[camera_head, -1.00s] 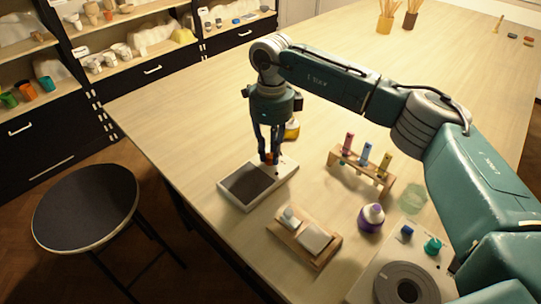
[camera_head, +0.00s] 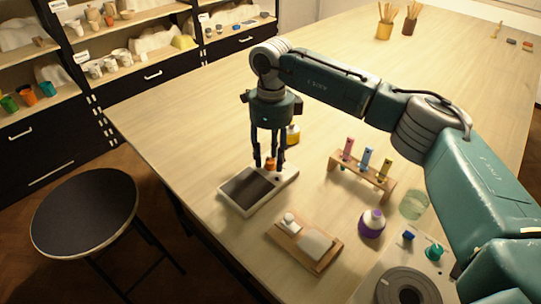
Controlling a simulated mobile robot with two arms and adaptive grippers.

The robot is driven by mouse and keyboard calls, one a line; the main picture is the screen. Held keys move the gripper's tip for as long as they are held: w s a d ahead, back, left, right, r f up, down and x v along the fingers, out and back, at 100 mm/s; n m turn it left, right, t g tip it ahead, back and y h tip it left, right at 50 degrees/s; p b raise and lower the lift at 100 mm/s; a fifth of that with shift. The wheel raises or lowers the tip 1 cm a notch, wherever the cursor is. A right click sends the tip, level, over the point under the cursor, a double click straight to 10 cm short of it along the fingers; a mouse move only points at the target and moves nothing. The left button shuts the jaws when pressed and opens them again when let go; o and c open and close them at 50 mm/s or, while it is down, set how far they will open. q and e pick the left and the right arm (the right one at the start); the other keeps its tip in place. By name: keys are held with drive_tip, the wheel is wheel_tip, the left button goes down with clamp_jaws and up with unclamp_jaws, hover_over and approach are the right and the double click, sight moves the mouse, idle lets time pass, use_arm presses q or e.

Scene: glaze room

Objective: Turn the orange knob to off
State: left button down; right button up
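The orange knob (camera_head: 269,163) is on the right end of a white device (camera_head: 241,211) with a dark flat top, near the table's front left edge. My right gripper (camera_head: 269,166) points down over this end of the device. Its fingers are spread apart, with the knob showing between their tips. I cannot tell whether a finger touches the knob, and its pointing direction is too small to read. My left gripper is out of view.
A yellow bottle (camera_head: 293,134) stands just behind the gripper. A round stool (camera_head: 84,212) stands left. The table's far middle is clear.

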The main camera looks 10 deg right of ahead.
sight(271, 159)
wheel_tip(271, 159, up, 12)
drive_tip(key=shift+w, duration=0.15)
idle(0.3)
idle(0.4)
